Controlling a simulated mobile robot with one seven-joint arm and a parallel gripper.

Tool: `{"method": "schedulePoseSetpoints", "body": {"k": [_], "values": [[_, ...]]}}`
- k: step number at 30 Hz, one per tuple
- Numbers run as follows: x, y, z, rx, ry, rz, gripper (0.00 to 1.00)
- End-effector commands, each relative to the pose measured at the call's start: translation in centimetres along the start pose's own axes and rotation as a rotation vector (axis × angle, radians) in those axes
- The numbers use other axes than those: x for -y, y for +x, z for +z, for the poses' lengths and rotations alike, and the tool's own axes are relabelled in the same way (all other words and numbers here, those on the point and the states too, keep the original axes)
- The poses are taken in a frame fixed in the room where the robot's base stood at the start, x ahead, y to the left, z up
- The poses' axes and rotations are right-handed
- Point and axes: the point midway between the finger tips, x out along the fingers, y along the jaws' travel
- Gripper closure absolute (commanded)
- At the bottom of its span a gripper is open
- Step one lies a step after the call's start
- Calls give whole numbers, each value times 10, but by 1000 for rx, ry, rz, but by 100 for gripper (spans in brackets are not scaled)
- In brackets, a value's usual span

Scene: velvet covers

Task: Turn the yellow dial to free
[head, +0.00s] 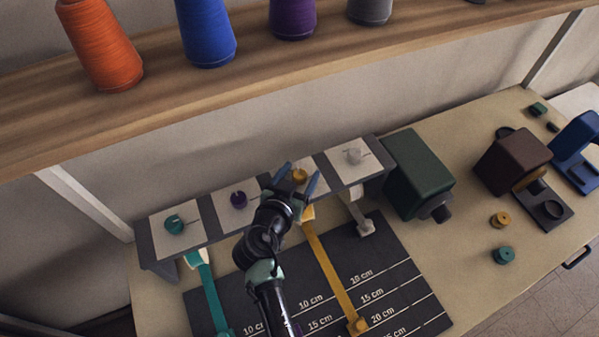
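The yellow dial (299,175) sits on a white plate on the raised grey panel, in the head view. My gripper (299,178) is at this dial, with one blue finger on its left and one on its right. The fingers stand apart, wider than the dial, and the gripper looks open; contact is not clear. The dial's pointer and markings are too small or hidden to read. A yellow strap (328,262) runs from below this dial down the dark ruled mat (400,290).
On the same panel are a teal dial (174,224), a purple dial (238,199) and a white dial (353,156). A green machine (418,172) stands close on the right. A wooden shelf (300,75) with thread cones overhangs behind.

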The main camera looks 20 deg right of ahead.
Motion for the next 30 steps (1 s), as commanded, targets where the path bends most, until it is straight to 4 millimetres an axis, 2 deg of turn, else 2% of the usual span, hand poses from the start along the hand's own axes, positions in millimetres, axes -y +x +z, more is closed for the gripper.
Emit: {"method": "schedulePoseSetpoints", "body": {"k": [1,9,11,12,30], "values": [[0,0,0,0,0,0,39],[0,0,0,0,0,0,87],[0,0,0,0,0,0,98],[0,0,0,0,0,0,100],[0,-1,1,1,-53,-128,100]]}}
